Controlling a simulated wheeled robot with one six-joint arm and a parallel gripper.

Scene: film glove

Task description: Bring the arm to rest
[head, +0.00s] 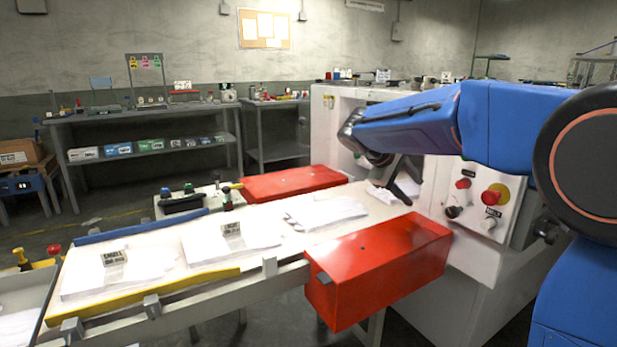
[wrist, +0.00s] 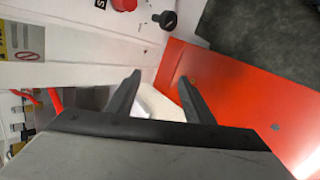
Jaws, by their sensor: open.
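My arm, blue with dark joints, reaches in from the right in the head view. My gripper (head: 402,180) hangs at its end over the far end of the white work table, close to the white machine. In the wrist view my gripper (wrist: 158,92) shows two dark fingers standing apart with nothing gripped. White sheet material (wrist: 160,102) shows beyond and between the fingers, and white film (head: 382,193) lies under the gripper in the head view. Whether the fingers touch it cannot be told.
A red box (head: 385,265) stands at the table's near side and another red box (head: 292,183) at its far side. The white machine (head: 455,200) has a button panel (head: 487,203) beside my arm. Stacks of white sheets (head: 325,212) lie along the table.

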